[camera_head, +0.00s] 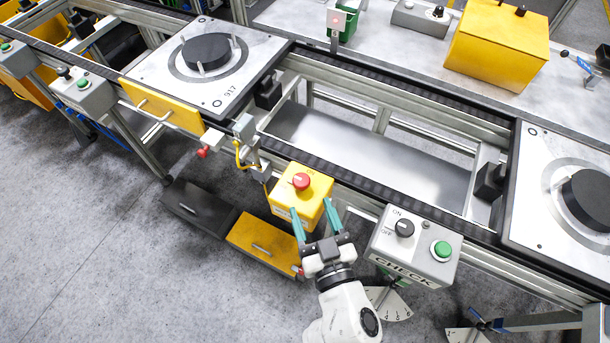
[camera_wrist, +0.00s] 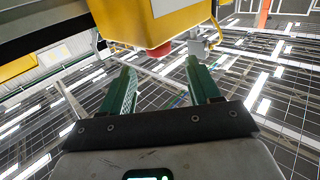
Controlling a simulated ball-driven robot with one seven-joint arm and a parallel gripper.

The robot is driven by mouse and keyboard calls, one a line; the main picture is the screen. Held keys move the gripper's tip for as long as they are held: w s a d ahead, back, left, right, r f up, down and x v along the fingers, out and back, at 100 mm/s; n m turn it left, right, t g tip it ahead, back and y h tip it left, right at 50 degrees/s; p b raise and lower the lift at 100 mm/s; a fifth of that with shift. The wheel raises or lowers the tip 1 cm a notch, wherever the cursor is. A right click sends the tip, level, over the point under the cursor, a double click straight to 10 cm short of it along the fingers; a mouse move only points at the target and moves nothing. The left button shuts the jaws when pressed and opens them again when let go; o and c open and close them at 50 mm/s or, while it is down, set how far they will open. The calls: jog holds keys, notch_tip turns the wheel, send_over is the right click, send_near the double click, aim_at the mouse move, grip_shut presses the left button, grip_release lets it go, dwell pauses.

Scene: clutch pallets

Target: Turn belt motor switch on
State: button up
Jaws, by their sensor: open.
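A grey control box (camera_head: 416,247) marked CHECK is mounted on the front rail of the conveyor in the head view. On it is a black rotary switch (camera_head: 404,228) with ON and OFF labels, and a green button (camera_head: 441,249) to its right. My gripper (camera_head: 312,219) is open and empty, left of the grey box and in front of a yellow box (camera_head: 299,196) with a red emergency button (camera_head: 301,181). In the wrist view my gripper (camera_wrist: 160,86) points toward the red button (camera_wrist: 158,49) under the yellow box (camera_wrist: 165,20). The switch does not show in the wrist view.
A conveyor belt (camera_head: 355,189) runs behind the boxes, carrying a pallet (camera_head: 150,68) at left and another (camera_head: 530,225) at right. A black and yellow drawer unit (camera_head: 263,247) sits below. Open floor (camera_head: 150,270) lies at lower left.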

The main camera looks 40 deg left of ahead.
aim_at(304, 188)
jog(key=x, duration=0.8)
jog(key=shift+w, duration=0.2)
jog(key=shift+c, duration=0.3)
jog(key=c, duration=0.9)
